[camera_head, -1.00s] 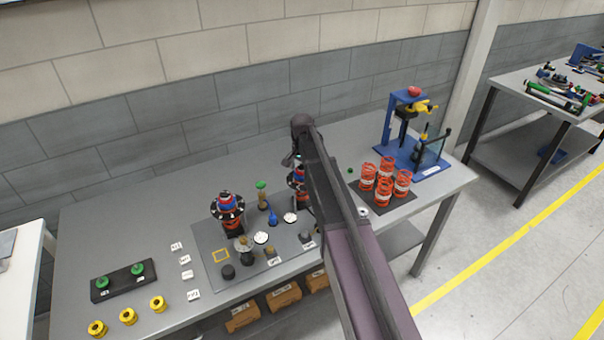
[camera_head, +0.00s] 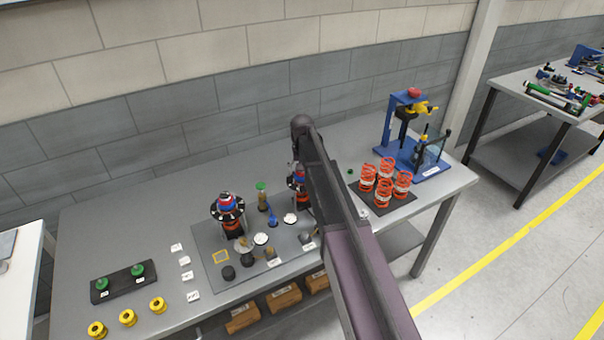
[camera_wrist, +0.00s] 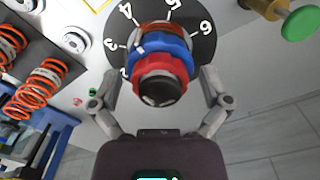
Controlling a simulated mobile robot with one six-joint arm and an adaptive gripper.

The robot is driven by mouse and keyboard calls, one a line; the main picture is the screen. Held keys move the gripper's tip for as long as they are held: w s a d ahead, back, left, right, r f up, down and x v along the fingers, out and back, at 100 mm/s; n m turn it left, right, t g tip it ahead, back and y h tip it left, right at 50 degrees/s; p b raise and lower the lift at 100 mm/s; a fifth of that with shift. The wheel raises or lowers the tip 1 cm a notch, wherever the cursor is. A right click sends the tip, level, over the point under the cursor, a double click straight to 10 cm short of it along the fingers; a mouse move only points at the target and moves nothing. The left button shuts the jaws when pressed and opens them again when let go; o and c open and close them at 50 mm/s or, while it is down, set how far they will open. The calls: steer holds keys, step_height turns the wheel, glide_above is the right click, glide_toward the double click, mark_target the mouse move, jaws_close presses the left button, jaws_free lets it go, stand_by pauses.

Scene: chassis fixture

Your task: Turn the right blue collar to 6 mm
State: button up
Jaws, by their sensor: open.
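The right unit (camera_head: 297,177) stands on the grey mat, partly hidden behind my arm in the head view. In the wrist view its blue collar (camera_wrist: 172,46) sits over a dark dial disc (camera_wrist: 203,42) with white numbers 2 to 6. A red ring (camera_wrist: 150,70) and a dark round top (camera_wrist: 160,88) are nearer the camera. My gripper (camera_wrist: 160,78) is open, one finger on each side of the red and blue rings. I cannot tell whether the fingers touch them. The pointer's exact reading is unclear.
The left unit (camera_head: 228,208) stands on the same mat (camera_head: 207,240). Orange springs (camera_head: 368,180) and a blue press (camera_head: 388,125) are to the right. A green-topped post (camera_head: 262,192) and small parts stand between the units. The bench's rear left is clear.

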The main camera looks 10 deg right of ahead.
steer(key=n, duration=0.3)
steer(key=shift+n, duration=0.4)
steer(key=n, duration=0.8)
steer(key=shift+n, duration=0.3)
steer(key=shift+n, duration=2.3)
steer(key=c, duration=0.9)
